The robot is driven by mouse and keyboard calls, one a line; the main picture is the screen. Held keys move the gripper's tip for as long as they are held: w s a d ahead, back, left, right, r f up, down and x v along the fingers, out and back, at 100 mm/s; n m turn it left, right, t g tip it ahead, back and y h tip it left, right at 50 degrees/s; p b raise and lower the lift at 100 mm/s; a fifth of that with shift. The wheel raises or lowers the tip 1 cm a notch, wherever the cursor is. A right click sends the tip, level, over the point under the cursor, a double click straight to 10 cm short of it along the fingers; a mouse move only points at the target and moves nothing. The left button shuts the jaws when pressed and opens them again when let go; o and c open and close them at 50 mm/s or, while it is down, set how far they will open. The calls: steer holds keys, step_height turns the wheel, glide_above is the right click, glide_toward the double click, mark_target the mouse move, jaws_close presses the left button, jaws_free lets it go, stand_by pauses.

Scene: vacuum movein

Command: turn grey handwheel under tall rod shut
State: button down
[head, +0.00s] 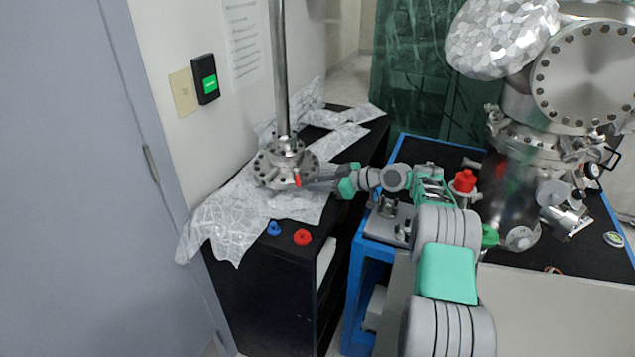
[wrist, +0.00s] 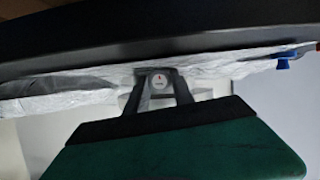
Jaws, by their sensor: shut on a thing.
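The tall metal rod (head: 282,70) stands upright on a round bolted metal flange (head: 270,170) on the black cabinet. My gripper (head: 312,181) reaches in from the right, low against the right side of the flange, next to a small red part (head: 297,180). In the wrist view, my gripper's two dark fingers (wrist: 158,88) stand either side of a small pale grey round face with a red mark, the grey handwheel (wrist: 159,80), and are shut on it. The handwheel is too small and covered to make out in the head view. Its angle cannot be told.
A blue knob (head: 274,228) and a red knob (head: 302,237) lie on the cabinet's front. A large metal vacuum chamber (head: 507,182) stands on the blue-framed table at right. A wall (head: 185,135) is close behind.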

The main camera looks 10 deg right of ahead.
steer(key=shift+w+d+r+m+g+y+p, duration=0.1)
steer(key=shift+m+g+y+p, duration=0.25)
steer(key=shift+m+p, duration=0.35)
steer(key=c, duration=1.1)
jaws_free()
steer(key=b+v, duration=0.1)
steer(key=v, duration=0.6)
steer(key=shift+d, duration=0.15)
steer(key=shift+d+r, duration=0.15)
steer(key=shift+r, duration=0.05)
steer(key=shift+c, duration=0.2)
